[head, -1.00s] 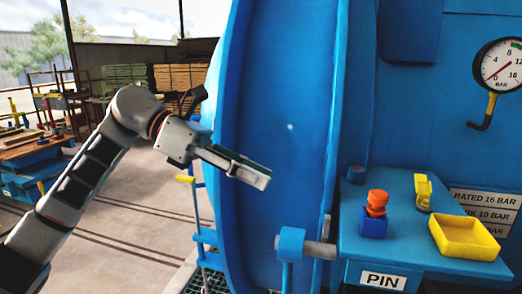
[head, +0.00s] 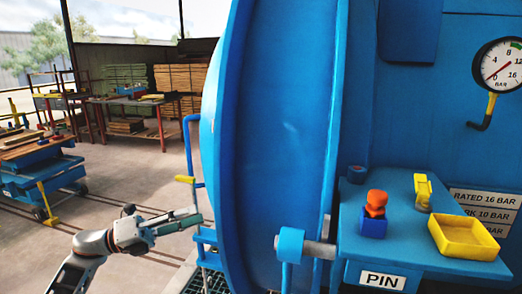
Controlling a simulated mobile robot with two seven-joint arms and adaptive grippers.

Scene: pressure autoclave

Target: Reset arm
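My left gripper (head: 184,221) is low at the left of the head view, in front of the blue autoclave door (head: 280,140). It lies left of the door's edge, beside a blue rail with a yellow handle (head: 185,180). Its fingers are small and seen from the side, so I cannot tell whether they are open or shut. I see nothing held in it. My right gripper is not in view.
A blue shelf (head: 410,235) at the right holds an orange-topped blue block (head: 375,213), a yellow clip (head: 423,192) and a yellow tray (head: 464,237). A grey pin (head: 318,249) sits by the door. A gauge (head: 499,65) hangs above. Carts and benches stand behind.

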